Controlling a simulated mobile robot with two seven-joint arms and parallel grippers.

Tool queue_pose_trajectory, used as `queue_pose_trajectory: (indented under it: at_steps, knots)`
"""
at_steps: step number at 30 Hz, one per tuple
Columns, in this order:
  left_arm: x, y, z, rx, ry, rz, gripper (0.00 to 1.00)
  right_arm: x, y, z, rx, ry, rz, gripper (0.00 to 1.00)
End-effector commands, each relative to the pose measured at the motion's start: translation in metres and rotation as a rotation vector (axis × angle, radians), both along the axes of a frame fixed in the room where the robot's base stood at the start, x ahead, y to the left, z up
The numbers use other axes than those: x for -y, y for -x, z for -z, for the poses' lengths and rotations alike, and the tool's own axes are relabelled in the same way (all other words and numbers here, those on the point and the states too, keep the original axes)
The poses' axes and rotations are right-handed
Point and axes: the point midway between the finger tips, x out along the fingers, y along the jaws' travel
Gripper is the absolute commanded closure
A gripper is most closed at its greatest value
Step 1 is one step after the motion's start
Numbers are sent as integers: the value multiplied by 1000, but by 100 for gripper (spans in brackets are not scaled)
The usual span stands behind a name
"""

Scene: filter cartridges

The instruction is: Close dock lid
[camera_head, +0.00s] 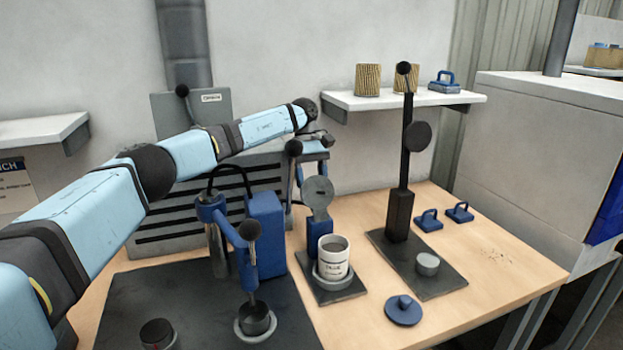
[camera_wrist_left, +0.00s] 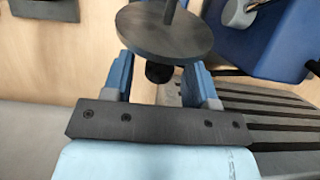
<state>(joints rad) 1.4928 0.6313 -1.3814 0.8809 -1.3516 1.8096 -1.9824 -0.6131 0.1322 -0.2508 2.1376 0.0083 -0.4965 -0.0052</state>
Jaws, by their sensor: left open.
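The dock is a small blue stand (camera_head: 318,236) on a dark base plate, with a white labelled cartridge (camera_head: 333,258) seated in a grey ring at its front. Its round grey lid (camera_head: 317,191) stands raised above and behind the cartridge. My left gripper (camera_head: 313,168) is open and points down just behind the lid. In the left wrist view, a dark round disc (camera_wrist_left: 165,32), seemingly this lid, lies just beyond the open blue fingertips (camera_wrist_left: 160,68). I cannot tell whether they touch it. My right gripper is not in view.
A blue press (camera_head: 264,235) with levers stands left of the dock. A tall black post (camera_head: 399,210) stands right on its plate. A blue round cap (camera_head: 403,310) lies in front. A wall shelf (camera_head: 400,100) is behind. The table's right front is mostly clear.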

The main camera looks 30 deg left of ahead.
Motion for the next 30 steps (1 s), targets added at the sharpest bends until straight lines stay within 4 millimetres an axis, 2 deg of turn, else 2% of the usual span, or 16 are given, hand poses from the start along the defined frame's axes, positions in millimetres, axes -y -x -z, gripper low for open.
queue_pose_trajectory:
  at_steps: [5, 9, 12, 22, 30]
  knots:
    - [0, 0, 0, 0, 0, 0, 49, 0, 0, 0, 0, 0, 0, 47]
    - [0, 0, 0, 0, 0, 0, 82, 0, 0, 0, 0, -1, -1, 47]
    - [0, 0, 0, 0, 0, 0, 100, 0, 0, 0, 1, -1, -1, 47]
    - [3, 3, -4, 28, -32, 2, 100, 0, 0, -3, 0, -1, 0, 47]
    - [16, 14, -16, 136, -157, 5, 100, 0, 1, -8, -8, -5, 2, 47]
